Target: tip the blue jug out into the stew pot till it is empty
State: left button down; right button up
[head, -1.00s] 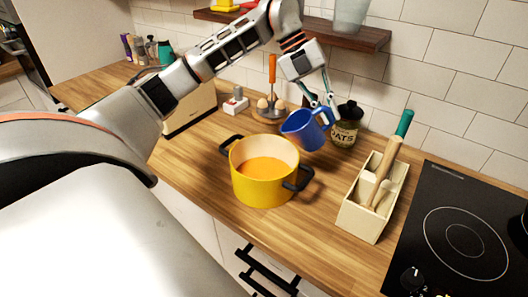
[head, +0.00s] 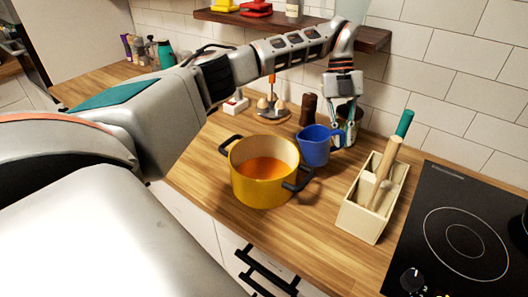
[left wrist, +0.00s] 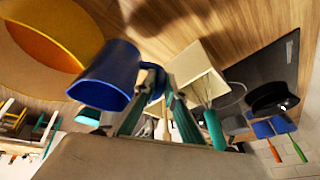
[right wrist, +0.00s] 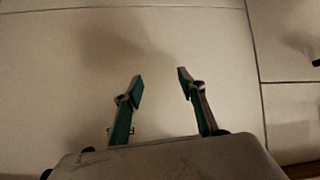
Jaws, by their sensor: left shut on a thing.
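The blue jug (head: 314,146) is nearly upright just right of the yellow stew pot (head: 262,183) in the head view. My left gripper (head: 340,138) is shut on the jug's handle side. The jug also shows in the left wrist view (left wrist: 108,78), with my left fingers (left wrist: 147,100) at its handle. The inside of the jug is hidden. The pot stands on the counter with orange-red liquid (head: 263,171) in it; part of it shows in the left wrist view (left wrist: 88,25).
A cream utensil box (head: 362,215) stands right of the pot, with the black hob (head: 460,230) beyond it. A dark pepper mill (head: 308,108) and an egg holder (head: 270,110) stand behind. A wooden shelf (head: 375,38) hangs above. Counter in front of the pot is clear.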

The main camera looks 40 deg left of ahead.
pick_arm(q)
jog(key=shift+w+d+r+g+y, duration=0.15)
jog(key=shift+r, duration=0.45)
jog(key=shift+w+d+r+g+y, duration=0.1)
jog(key=shift+w+r+g+y, duration=0.1)
jog(key=shift+r, duration=0.4)
jog(key=shift+w+d+r+g+y, duration=0.15)
jog(key=shift+r, duration=0.45)
